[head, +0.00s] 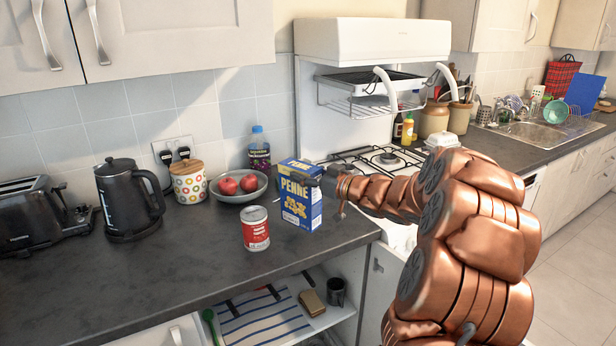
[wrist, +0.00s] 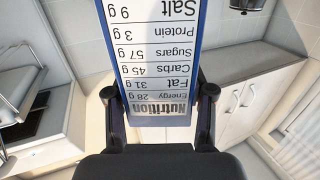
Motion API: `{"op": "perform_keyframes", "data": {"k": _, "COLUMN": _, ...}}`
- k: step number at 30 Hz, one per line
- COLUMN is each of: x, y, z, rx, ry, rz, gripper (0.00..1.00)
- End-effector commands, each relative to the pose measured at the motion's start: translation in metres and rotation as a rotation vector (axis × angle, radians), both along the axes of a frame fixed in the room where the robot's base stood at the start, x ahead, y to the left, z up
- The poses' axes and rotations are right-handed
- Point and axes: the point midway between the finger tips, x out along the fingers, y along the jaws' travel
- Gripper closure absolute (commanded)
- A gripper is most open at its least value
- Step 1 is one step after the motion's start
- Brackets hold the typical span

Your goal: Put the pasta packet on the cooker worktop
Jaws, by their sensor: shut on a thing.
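The pasta packet (head: 299,196) is a blue and yellow box marked PENNE. It is upright near the right end of the dark counter, beside the cooker. I cannot tell whether its base touches the counter. In the wrist view the packet (wrist: 155,60) shows its white nutrition panel upside down between the two fingers. My gripper (head: 328,180) is shut on the packet from its right side; it also shows in the wrist view (wrist: 157,108). The white cooker (head: 375,165) has a hob with black pan supports, just behind and right of the packet.
A red and white can (head: 255,229) stands just left of the packet. A bowl of apples (head: 239,188), a bottle (head: 259,150), a patterned jar (head: 189,181), a kettle (head: 126,198) and a toaster (head: 38,215) line the counter. A grill pan (head: 370,84) hangs above the hob.

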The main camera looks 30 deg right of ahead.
Motion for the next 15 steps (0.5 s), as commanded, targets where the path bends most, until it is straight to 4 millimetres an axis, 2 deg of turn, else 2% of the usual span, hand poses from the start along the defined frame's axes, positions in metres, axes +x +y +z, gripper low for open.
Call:
{"op": "perform_keyframes", "data": {"k": 6, "x": 0.026, "y": -0.012, "z": -0.001, "rx": 0.003, "ry": -0.002, "rz": -0.001, "gripper": 1.00}}
{"op": "perform_keyframes", "data": {"k": 15, "x": 0.043, "y": -0.013, "z": -0.003, "rx": -0.002, "ry": 0.000, "rz": -0.003, "gripper": 1.00}}
